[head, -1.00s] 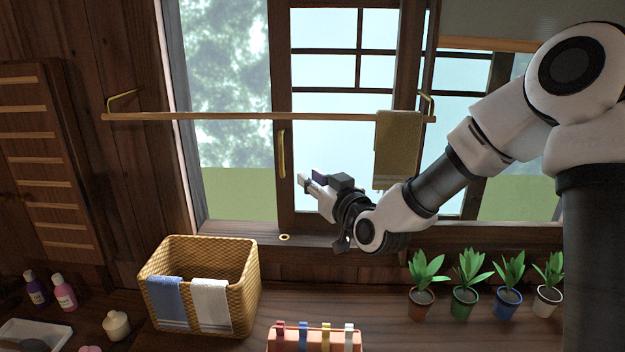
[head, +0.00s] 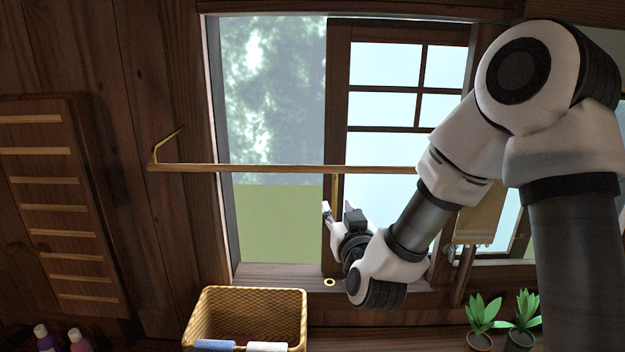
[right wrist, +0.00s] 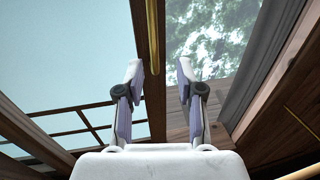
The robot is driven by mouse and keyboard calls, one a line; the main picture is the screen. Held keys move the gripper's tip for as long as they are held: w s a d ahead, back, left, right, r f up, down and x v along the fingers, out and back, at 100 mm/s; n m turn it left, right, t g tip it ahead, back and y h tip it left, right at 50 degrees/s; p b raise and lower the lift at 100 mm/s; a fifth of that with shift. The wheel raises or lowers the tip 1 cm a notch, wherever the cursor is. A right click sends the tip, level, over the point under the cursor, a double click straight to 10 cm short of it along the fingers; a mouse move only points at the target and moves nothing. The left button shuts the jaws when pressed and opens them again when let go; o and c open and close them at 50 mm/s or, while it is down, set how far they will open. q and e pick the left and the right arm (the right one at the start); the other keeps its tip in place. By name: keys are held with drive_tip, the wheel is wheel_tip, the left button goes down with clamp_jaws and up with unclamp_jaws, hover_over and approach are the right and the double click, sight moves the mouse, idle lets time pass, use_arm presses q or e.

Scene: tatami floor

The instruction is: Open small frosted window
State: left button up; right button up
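The small frosted window is a dark wood-framed sash (head: 337,100) with pale panes. A vertical brass handle (head: 336,186) is on its left stile. Trees and grass show left of the sash. My right gripper (head: 338,208) is open, with a finger on each side of the handle's lower part in the head view. In the right wrist view the handle (right wrist: 152,40) runs down between the parted fingertips (right wrist: 158,70), with space on both sides. I cannot tell how deep it sits between them. My left gripper is not in view.
A wooden rod (head: 250,168) crosses in front of the window, above my right gripper, with a towel (head: 480,222) on it. A wicker basket (head: 205,310) stands below. Potted plants (head: 484,310) stand at lower right. A small ring (head: 329,282) is on the sill.

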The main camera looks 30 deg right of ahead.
sight(335, 195)
drive_tip(key=p+x, duration=0.2)
drive_tip(key=x, duration=0.5)
drive_tip(key=shift+w+d+r, duration=0.1)
drive_tip(key=shift+w+d, duration=0.05)
drive_tip(key=shift+d, duration=0.1)
drive_tip(key=shift+s+d+r, duration=0.1)
drive_tip(key=shift+s+d, duration=0.05)
drive_tip(key=shift+s, duration=0.1)
drive_tip(key=shift+c, duration=0.3)
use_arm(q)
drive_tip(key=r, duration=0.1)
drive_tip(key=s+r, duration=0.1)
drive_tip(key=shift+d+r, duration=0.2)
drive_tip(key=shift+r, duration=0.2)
use_arm(e)
drive_tip(key=shift+w, duration=0.1)
clamp_jaws()
